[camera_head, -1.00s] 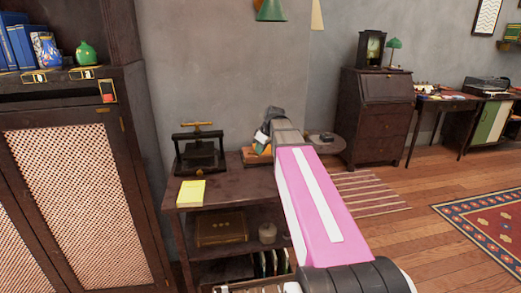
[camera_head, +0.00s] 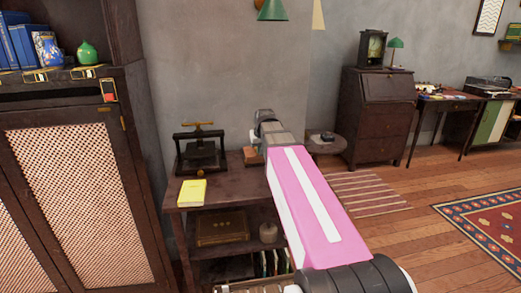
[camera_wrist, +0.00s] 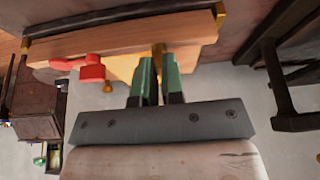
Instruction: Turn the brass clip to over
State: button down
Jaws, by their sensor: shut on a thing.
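A pale wooden board (camera_wrist: 120,42) with dark edging and brass corner pieces fills the upper part of the wrist view. The brass clip (camera_wrist: 159,49) stands at its edge, between the tips of my gripper (camera_wrist: 159,66). The green fingers are close together and shut on the clip, whose lower part they hide. A red clip (camera_wrist: 80,66) sits to the left on the same board, apart from my fingers. In the head view the board (camera_head: 250,157) shows only as a small piece beside my wrist; the clips and fingertips are hidden there.
The board stands on a dark shelf unit (camera_head: 230,187) that also bears a black press (camera_head: 200,154) and a yellow book (camera_head: 192,193). A small round table (camera_head: 326,146) stands to the right. A grey wall is close behind.

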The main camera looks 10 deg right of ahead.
jog(key=shift+m, duration=0.4)
jog(key=c, duration=1.2)
grip_release()
jog(key=shift+c, duration=0.2)
jog(key=v, duration=1)
jog(key=shift+r, duration=0.4)
jog(key=shift+s+a, duration=0.15)
